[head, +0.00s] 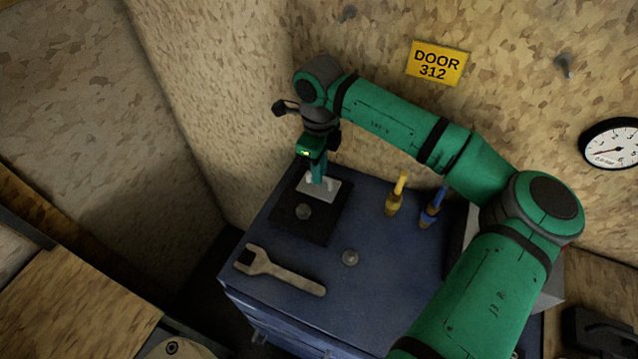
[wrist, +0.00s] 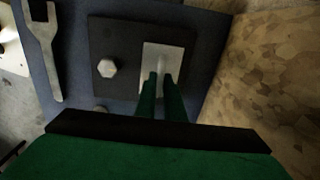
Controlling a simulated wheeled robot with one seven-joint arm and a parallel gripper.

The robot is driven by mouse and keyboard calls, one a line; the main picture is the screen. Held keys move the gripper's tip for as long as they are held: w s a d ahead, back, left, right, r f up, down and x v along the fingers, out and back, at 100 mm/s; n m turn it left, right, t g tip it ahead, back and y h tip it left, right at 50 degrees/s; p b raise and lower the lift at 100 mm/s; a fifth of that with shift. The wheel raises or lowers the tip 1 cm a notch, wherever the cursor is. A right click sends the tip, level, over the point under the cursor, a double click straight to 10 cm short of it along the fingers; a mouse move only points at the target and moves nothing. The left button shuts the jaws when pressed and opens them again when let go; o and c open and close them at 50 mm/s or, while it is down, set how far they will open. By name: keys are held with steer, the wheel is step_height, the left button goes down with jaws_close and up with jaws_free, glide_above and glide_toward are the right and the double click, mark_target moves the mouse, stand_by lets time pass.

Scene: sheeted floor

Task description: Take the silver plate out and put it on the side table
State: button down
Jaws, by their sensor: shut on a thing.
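The silver plate (head: 331,187) is a small pale rectangle at the back part of a black board (head: 322,226) on the blue cabinet top. My gripper (head: 318,179) points down over the plate, its fingers closed on a small upright part at the plate's middle. In the wrist view the plate (wrist: 150,52) shows ahead of the green fingers (wrist: 162,80), which partly cover it. I cannot tell whether the plate rests on the board or is slightly raised. A wooden top (head: 70,310) stands at the lower left; I cannot tell if it is the side table.
A wrench (head: 285,272) and a round metal piece (head: 350,257) lie on the blue top (head: 385,275). Yellow (head: 397,195) and blue (head: 433,208) handled tools stand at the right. Walls rise close behind and left.

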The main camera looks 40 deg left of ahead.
steer(key=shift+r, duration=2.35)
steer(key=shift+r, duration=1.95)
steer(key=shift+f, duration=2.4)
steer(key=shift+w+r, duration=0.1)
steer(key=shift+r, duration=0.05)
